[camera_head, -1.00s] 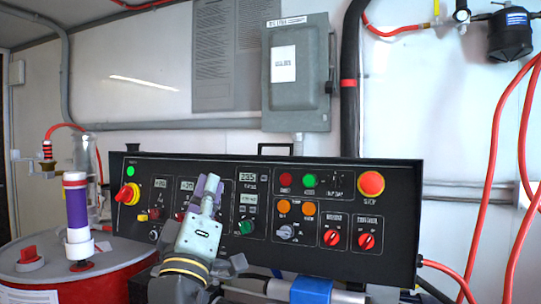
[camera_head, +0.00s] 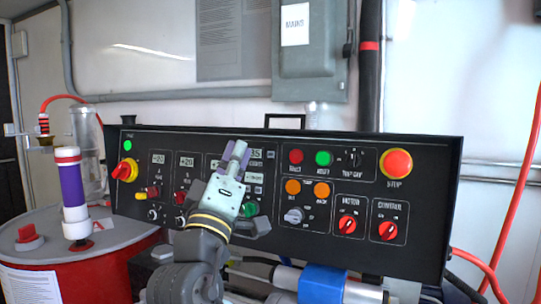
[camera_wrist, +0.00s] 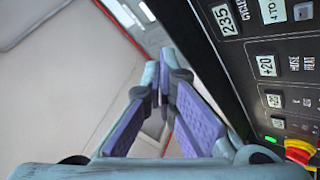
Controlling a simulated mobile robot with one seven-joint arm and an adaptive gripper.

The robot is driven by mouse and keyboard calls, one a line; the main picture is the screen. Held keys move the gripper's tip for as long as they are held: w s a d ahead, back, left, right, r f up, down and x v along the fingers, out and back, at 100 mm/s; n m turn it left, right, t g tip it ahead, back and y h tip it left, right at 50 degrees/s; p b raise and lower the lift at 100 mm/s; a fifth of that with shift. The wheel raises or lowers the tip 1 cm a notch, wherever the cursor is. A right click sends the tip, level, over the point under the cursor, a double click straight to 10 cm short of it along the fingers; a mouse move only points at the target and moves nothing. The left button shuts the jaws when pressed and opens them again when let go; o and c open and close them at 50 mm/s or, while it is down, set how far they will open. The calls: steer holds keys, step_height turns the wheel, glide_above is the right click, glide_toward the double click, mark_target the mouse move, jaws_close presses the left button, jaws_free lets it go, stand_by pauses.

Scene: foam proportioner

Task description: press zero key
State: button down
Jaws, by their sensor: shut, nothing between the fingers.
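The black control panel (camera_head: 335,262) fills the middle of the head view. My gripper (camera_head: 238,150) is shut and empty, with purple pads, in front of the panel's upper middle. It hides part of the cycle counter display (camera_head: 257,154), which also shows in the wrist view (camera_wrist: 224,18). My fingertips (camera_wrist: 162,62) appear apart from the panel face in the wrist view. I cannot read a zero marking on any key.
A red stop button (camera_head: 397,163) and red switches are at the panel's right. A red drum (camera_head: 85,268) with a purple-and-white cylinder (camera_head: 73,195) stands left. A grey electrical box (camera_head: 309,60) hangs above.

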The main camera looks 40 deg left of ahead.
steer(key=w+a+f, duration=0.1)
steer(key=w+a, duration=0.1)
steer(key=w, duration=0.6)
steer(key=shift+f+b, duration=0.3)
steer(key=shift+b, duration=0.15)
steer(key=shift+w, duration=0.15)
stand_by(0.9)
steer(key=shift+w+f, duration=0.1)
steer(key=shift+w, duration=0.25)
steer(key=shift+w+a, duration=0.15)
steer(key=shift+w, duration=0.25)
stand_by(0.9)
steer(key=shift+s, duration=0.1)
steer(key=shift+s+d, duration=0.2)
steer(key=shift+s, duration=0.5)
steer(key=shift+s+d+r, duration=0.2)
steer(key=shift+s, duration=0.6)
steer(key=shift+s+d+r, duration=0.15)
steer(key=shift+s+d, duration=0.05)
steer(key=shift+s, duration=0.65)
steer(key=shift+s+d+r, duration=0.2)
steer(key=shift+s, duration=0.6)
